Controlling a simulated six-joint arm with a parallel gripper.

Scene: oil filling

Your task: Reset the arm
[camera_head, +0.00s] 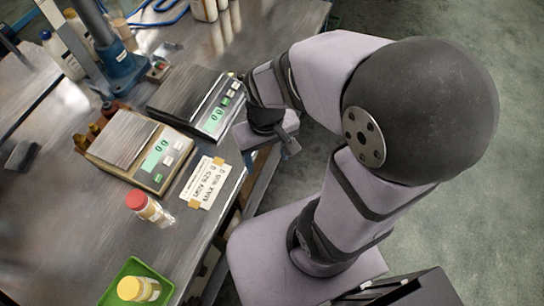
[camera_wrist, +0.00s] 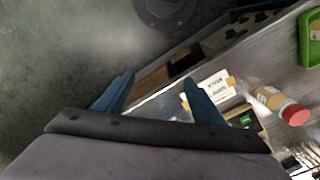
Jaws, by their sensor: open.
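My arm is folded beside the table's right edge in the head view. My gripper (camera_head: 283,146) hangs by that edge, to the right of the scales. In the wrist view, the two blue fingers of my gripper (camera_wrist: 158,93) stand wide apart with nothing between them. Beyond them show the floor and the table edge. A red-capped bottle (camera_head: 150,208) stands on the table; it also shows at the right of the wrist view (camera_wrist: 282,105). A yellow-capped bottle (camera_head: 138,289) is in a green tray (camera_head: 165,288) at the front. Both are apart from my gripper.
Two scales, one beige (camera_head: 140,150) and one dark (camera_head: 190,97), stand side by side, their displays seeming to read zeros. A taped paper label (camera_head: 204,183) lies near the table edge. A blue-based stand (camera_head: 120,65) and several bottles are at the back.

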